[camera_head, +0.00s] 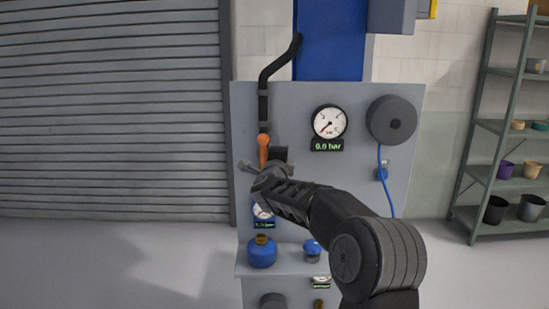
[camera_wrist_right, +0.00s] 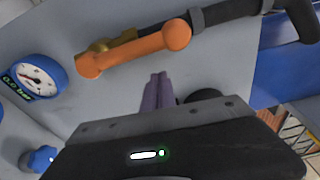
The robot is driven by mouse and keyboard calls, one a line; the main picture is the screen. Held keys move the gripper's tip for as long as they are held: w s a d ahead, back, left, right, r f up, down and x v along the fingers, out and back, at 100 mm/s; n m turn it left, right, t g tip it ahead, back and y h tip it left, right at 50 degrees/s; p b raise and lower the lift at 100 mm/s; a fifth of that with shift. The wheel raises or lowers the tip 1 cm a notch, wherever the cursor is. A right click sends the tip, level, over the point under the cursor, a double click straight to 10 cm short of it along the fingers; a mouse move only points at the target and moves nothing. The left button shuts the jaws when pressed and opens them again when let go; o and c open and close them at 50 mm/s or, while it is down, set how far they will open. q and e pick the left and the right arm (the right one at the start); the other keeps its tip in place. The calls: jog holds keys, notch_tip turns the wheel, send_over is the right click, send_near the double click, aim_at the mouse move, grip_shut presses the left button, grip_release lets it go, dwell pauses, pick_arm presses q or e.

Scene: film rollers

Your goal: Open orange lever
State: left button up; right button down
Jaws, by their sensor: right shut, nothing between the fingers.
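The orange lever (camera_head: 263,148) sits on the black vertical pipe of the grey panel, in line with the pipe. In the right wrist view the orange lever (camera_wrist_right: 140,52) runs across the upper middle, with a brass fitting (camera_wrist_right: 112,43) behind it. My right gripper (camera_head: 246,166) is by the lever's lower end in the head view. In the wrist view its fingertips (camera_wrist_right: 157,78) are together and empty, just below the lever in the picture; I cannot tell whether they touch it. My arm hides part of the panel below the lever. My left gripper is not in view.
A blue-rimmed gauge (camera_wrist_right: 37,78) is left of the lever in the wrist view. A white gauge (camera_head: 329,122) reading 0.0 bar and a dark reel (camera_head: 391,120) are on the panel's right. A blue canister (camera_head: 262,253) stands below. Shelves (camera_head: 490,125) stand far right.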

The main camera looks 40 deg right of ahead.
jog(key=b+v, duration=0.3)
jog(key=v, duration=0.6)
jog(key=shift+s, duration=0.55)
jog(key=shift+f, duration=0.1)
